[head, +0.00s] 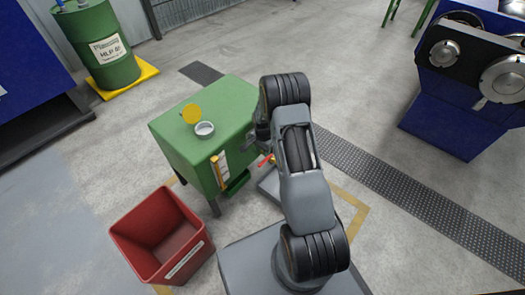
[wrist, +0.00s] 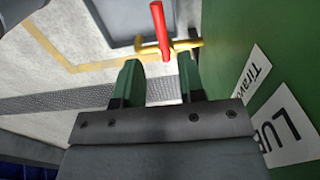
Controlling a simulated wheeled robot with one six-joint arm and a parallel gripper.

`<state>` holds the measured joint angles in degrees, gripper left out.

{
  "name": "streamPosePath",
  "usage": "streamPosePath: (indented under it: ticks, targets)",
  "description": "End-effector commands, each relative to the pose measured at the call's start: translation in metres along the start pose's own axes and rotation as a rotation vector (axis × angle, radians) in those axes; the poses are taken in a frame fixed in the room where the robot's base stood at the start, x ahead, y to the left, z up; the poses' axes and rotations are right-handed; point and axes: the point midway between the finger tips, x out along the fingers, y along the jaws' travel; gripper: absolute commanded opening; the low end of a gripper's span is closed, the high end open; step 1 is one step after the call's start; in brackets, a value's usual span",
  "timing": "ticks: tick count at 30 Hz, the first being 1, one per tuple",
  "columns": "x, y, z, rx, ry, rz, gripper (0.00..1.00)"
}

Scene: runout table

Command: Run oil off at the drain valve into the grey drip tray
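The drain valve is a brass pipe stub (wrist: 190,45) with a red lever (wrist: 159,28), standing out from the side of the green tank (head: 232,104). The lever lies across the pipe. In the head view the red lever (head: 265,162) shows beside my arm. The grey drip tray (head: 270,187) is on the floor below the valve, partly hidden by my arm; its grey surface (wrist: 115,22) shows behind the valve in the wrist view. My gripper (wrist: 158,62) is open, its green fingers apart, with the lever's near end in line with the gap. I cannot tell whether they touch.
A yellow filler cap (head: 192,113) stands open by the filler neck (head: 205,129) on the tank top. A sight gauge (head: 218,172) is on the tank front. A red bin (head: 160,235) stands at front left. The tank wall (wrist: 235,40) is close on the right in the wrist view.

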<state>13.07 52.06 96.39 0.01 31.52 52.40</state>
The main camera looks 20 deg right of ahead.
Motion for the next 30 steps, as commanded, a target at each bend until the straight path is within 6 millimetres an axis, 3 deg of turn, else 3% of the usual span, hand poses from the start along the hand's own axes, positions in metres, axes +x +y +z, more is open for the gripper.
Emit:
streamPosePath:
  ticks: [8, 24, 30]
  targets:
    - [0.016, 0.0, 0.0, 0.001, -0.001, 0.0, 0.36]
    - [0.075, 0.0, 0.0, 0.0, -0.001, 0.0, 0.36]
    - [0.088, 0.0, 0.0, 0.0, -0.001, 0.001, 0.36]
